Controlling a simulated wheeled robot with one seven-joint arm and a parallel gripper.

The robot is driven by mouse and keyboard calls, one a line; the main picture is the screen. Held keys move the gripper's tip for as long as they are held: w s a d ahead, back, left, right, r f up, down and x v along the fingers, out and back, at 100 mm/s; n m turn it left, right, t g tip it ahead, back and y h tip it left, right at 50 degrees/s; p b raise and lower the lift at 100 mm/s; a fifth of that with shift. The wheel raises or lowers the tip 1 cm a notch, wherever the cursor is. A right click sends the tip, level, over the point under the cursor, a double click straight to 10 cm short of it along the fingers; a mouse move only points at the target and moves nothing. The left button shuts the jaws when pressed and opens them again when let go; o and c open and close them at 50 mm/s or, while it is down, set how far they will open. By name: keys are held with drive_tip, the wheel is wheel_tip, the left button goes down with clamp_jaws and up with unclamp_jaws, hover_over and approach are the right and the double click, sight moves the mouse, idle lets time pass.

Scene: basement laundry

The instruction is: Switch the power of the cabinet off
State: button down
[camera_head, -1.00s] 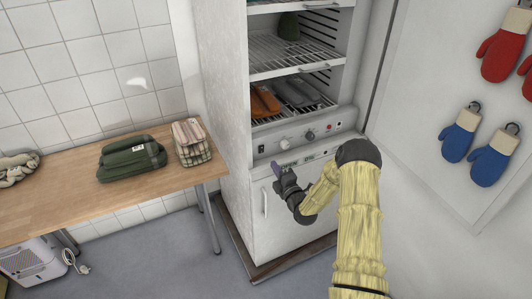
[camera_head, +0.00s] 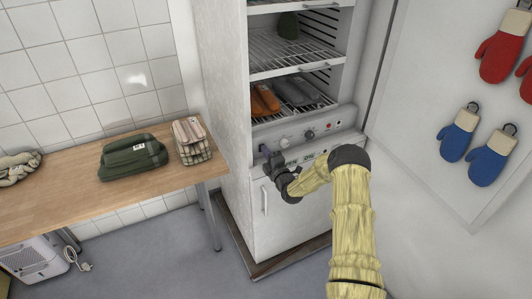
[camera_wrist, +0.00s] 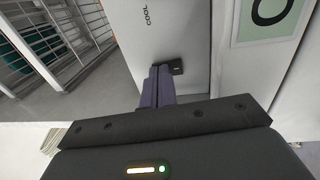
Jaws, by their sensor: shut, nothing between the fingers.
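The cabinet (camera_head: 222,100) is tall and white, with open wire shelves above a control panel (camera_head: 322,137). The panel carries a pale knob (camera_head: 284,142), a dark knob (camera_head: 310,134) and a small red round part (camera_head: 327,126). My gripper (camera_head: 265,151) is at the left end of the panel, its purple fingers together and empty. In the wrist view the fingertips (camera_wrist: 158,72) are right beside a small black switch (camera_wrist: 175,67) on the pale panel, near the word COOL. I cannot tell whether they touch it. The switch is hidden in the head view.
A wooden table (camera_head: 60,190) with a green folded bundle (camera_head: 133,157) and a checked bundle (camera_head: 192,141) stands at left. Red mitts (camera_head: 500,55) and blue mitts (camera_head: 490,160) hang on the right. A lower door with a handle (camera_head: 264,201) is below the panel.

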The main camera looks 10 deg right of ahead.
drive_tip(key=shift+r, duration=0.1)
drive_tip(key=shift+w+a+r+g, duration=0.15)
drive_tip(key=shift+w+r+g, duration=0.2)
drive_tip(key=shift+r+g, duration=0.35)
drive_tip(key=shift+f, duration=0.1)
drive_tip(key=shift+s, duration=0.1)
drive_tip(key=shift+s+f, duration=0.2)
drive_tip(key=shift+s, duration=0.2)
drive_tip(key=b+v, duration=0.1)
drive_tip(key=v, duration=1.2)
drive_tip(key=shift+s+r, duration=0.25)
drive_tip(key=shift+r, duration=0.1)
